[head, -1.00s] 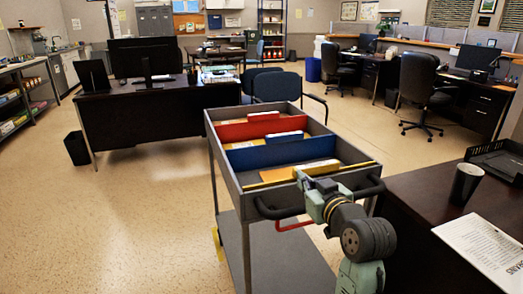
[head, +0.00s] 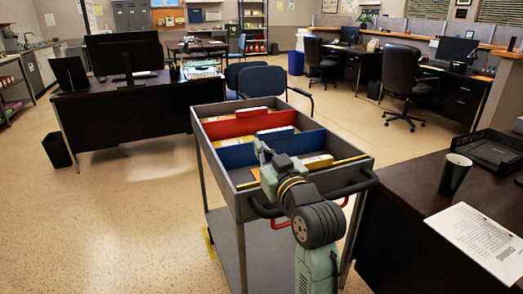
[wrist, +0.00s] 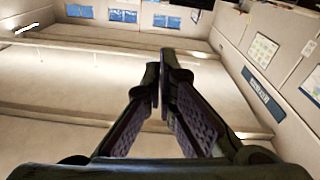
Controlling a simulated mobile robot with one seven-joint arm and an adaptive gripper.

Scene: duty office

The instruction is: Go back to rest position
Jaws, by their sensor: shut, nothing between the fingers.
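My gripper (wrist: 163,85) shows in the wrist view with its two fingers brought together at the tips and nothing between them. Behind the fingers that view shows ceiling and upper walls, so the gripper is tilted upward. In the head view my arm is folded in front of the near end of the grey cart (head: 235,205). The gripper end (head: 262,150) is at the cart's near compartment, in front of the blue divider (head: 290,145). Whether it touches the cart cannot be told.
The cart's top tray holds a red divider (head: 237,124) and yellow folders with white labels. A dark desk at right bears a black cup (head: 454,174), a paper (head: 478,238) and a black tray (head: 490,150). Open floor (head: 120,220) lies to the left.

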